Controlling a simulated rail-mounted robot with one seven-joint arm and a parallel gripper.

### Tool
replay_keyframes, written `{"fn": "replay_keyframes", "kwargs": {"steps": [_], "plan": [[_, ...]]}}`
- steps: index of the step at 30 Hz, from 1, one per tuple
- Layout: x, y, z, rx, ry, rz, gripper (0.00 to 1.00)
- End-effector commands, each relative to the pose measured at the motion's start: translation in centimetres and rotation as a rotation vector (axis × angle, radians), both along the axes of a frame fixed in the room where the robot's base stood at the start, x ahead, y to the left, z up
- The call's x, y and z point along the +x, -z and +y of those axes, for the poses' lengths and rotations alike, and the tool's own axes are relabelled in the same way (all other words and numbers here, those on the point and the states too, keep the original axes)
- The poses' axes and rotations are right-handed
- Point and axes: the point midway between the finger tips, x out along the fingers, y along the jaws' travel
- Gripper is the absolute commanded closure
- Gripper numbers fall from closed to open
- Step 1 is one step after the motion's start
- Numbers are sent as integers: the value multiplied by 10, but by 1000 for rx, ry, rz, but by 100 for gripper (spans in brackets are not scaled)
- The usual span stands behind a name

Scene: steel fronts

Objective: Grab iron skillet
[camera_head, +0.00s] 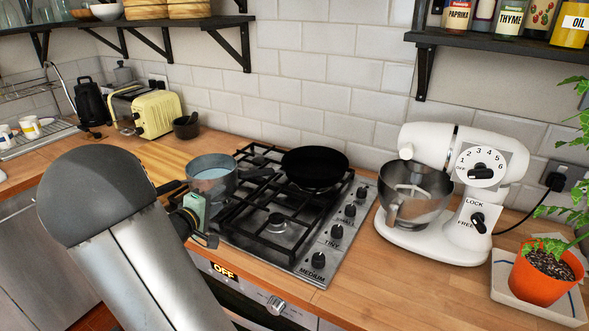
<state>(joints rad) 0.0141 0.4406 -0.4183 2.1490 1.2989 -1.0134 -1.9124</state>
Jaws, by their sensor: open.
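The iron skillet (314,170) is a black round pan on the back right burner of the stove (276,222). My gripper (207,240) is at the stove's left front edge, partly hidden behind my own arm. Its jaws are open, and I see nothing held in them. The skillet is apart from it, farther back and to the right.
A blue-grey saucepan (212,174) stands on the stove's left side, close behind my gripper. A white stand mixer (450,185) is right of the stove. A yellow toaster (153,112) and a dark mortar (186,126) stand at the back left. Shelves (487,42) overhang the wall.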

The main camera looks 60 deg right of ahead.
Motion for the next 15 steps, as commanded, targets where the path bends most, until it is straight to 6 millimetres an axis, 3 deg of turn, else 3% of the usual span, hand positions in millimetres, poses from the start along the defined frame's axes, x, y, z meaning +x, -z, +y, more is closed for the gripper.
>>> {"fn": "replay_keyframes", "kwargs": {"steps": [5,15], "plan": [[-19,-5,-20,-77,102,92,56],[-20,2,-91,-78,105,95,56]]}}
